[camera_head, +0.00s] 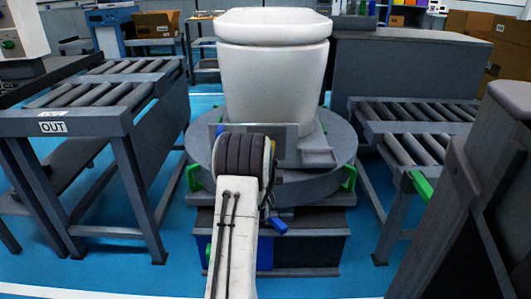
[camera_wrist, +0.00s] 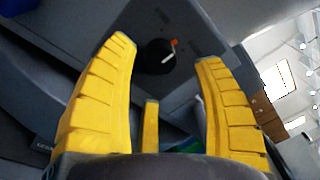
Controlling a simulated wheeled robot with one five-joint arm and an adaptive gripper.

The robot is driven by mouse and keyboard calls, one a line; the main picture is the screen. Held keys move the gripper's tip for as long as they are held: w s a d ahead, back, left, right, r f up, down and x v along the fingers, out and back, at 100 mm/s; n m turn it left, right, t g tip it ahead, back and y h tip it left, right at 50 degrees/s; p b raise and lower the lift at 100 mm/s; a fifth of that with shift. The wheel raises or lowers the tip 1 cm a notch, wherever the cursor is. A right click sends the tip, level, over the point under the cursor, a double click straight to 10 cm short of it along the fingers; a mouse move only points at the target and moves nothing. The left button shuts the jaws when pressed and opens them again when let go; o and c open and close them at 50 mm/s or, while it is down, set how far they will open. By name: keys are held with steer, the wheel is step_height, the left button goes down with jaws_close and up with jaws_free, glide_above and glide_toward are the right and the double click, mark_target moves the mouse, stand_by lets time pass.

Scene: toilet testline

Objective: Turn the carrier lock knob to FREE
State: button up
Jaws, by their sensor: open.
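The carrier lock knob (camera_wrist: 156,57) is a black round knob with an orange-red pointer mark, on a grey panel (camera_wrist: 185,20) in the wrist view. Faint lettering lies near it, too small to read. My gripper (camera_wrist: 165,50) has two yellow ribbed fingers, spread open, one on each side of the knob and apart from it in the picture. In the head view my arm reaches toward the grey round carrier (camera_head: 340,150) under a white toilet (camera_head: 273,80). The knob and my fingertips are hidden there behind my arm.
A roller conveyor (camera_head: 100,95) marked OUT stands at left, and another roller conveyor (camera_head: 420,125) at right. A dark grey cabinet-like form (camera_head: 485,200) stands at front right. Green brackets (camera_head: 348,177) edge the carrier. Blue floor (camera_head: 180,255) is clear at front left.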

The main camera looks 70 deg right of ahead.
steer(key=shift+b+x, duration=1.15)
steer(key=shift+x, duration=1.25)
steer(key=shift+o, duration=0.2)
steer(key=c, duration=1.3)
